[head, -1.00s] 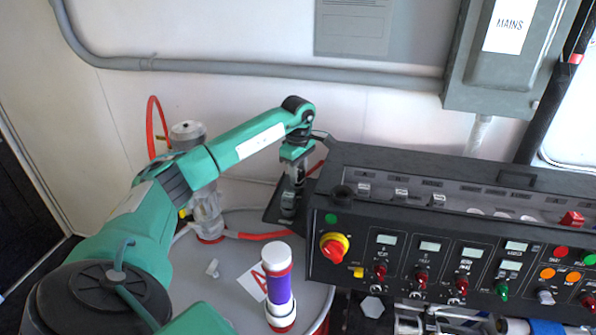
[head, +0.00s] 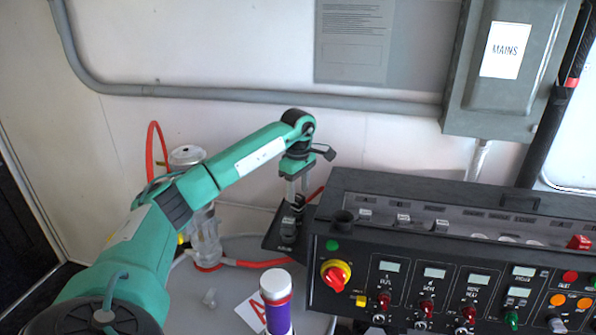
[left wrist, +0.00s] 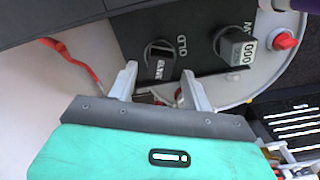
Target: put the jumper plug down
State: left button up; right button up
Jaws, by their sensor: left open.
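A dark jumper plug (head: 288,229) stands upright on a small black plate (head: 272,241) beside the control console. In the left wrist view the plug (left wrist: 160,62) is at the OLD label of the plate (left wrist: 135,30). A second plug (left wrist: 235,47), grey-black with a pale printed label, stands at the other marked spot. My left gripper (head: 290,200) is open above the first plug, its fingers pointing down. In the left wrist view its two fingers (left wrist: 159,72) are spread, one to each side of that plug. Contact cannot be told. My right gripper is not in view.
The black console (head: 440,260) with knobs and displays is right of the plate. A clear cylinder (head: 205,235) with a red hose (head: 255,263) is at the left. A purple tube with a white cap (head: 277,290) stands in front. The wall is behind.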

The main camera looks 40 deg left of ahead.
aim_at(298, 197)
pick_arm(q)
notch_tip(298, 197, up, 9)
jog(key=b, duration=0.2)
jog(key=shift+f, duration=0.15)
dwell(0.7)
